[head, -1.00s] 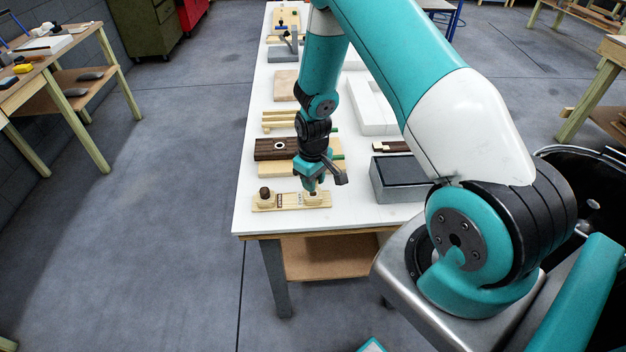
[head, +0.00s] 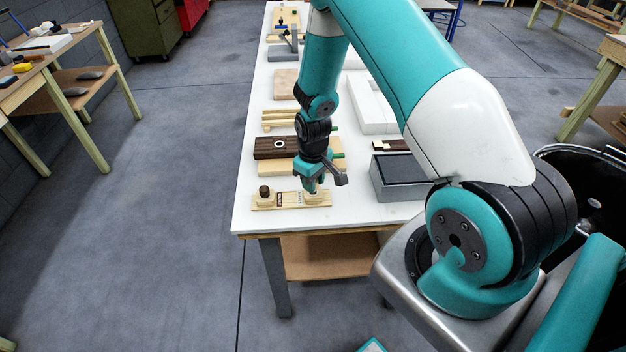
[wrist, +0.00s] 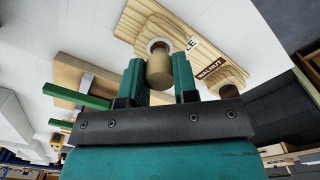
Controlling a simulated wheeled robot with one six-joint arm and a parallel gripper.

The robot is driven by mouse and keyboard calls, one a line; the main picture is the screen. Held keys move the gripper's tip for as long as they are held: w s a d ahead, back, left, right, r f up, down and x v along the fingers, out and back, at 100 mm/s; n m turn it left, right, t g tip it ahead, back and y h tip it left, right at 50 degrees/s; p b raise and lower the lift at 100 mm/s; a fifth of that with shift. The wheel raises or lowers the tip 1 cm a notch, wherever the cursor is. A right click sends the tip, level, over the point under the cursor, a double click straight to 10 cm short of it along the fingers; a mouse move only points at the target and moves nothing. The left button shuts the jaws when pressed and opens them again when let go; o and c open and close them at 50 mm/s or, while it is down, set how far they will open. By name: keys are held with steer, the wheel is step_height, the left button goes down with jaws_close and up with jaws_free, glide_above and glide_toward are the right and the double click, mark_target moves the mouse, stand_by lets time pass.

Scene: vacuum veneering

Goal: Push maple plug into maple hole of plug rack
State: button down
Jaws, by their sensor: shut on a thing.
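The plug rack (head: 290,202) is a pale wooden board near the front edge of the white table; it also shows in the wrist view (wrist: 140,22). A dark plug (head: 264,191) stands at its left end, beside the WALNUT label (wrist: 212,68). The light maple plug (wrist: 159,70) is between the two fingers of my gripper (wrist: 160,78). Its far end is at the pale-rimmed maple hole (wrist: 160,46); I cannot tell how deep it sits. In the head view my gripper (head: 312,190) points down at the rack's right end and hides most of the plug.
A grey box with a dark top (head: 400,180) stands to the right. White table surface is clear in front of the rack.

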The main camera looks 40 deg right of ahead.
steer(key=shift+f+b, duration=0.8)
steer(key=shift+f, duration=0.3)
steer(key=c, duration=0.8)
jaws_free()
steer(key=shift+r, duration=0.1)
step_height(320, 180, up, 17)
steer(key=b, duration=0.3)
steer(key=shift+r, duration=0.2)
steer(key=s+a+r+n+y, duration=0.1)
steer(key=s+a+r, duration=0.35)
steer(key=a, duration=0.35)
steer(key=s+a+r+n+y, duration=0.1)
steer(key=s+a+r, duration=0.35)
steer(key=a, duration=0.25)
steer(key=s+a+r+n+y, duration=0.1)
steer(key=s+a+r, duration=0.1)
steer(key=s, duration=0.4)
steer(key=s+a+r+n+y, duration=0.1)
steer(key=s+a+r, duration=0.1)
steer(key=s+a, duration=0.3)
steer(key=shift+s+a+r+n, duration=0.15)
steer(key=shift+s+a+n, duration=0.2)
steer(key=shift+s, duration=0.75)
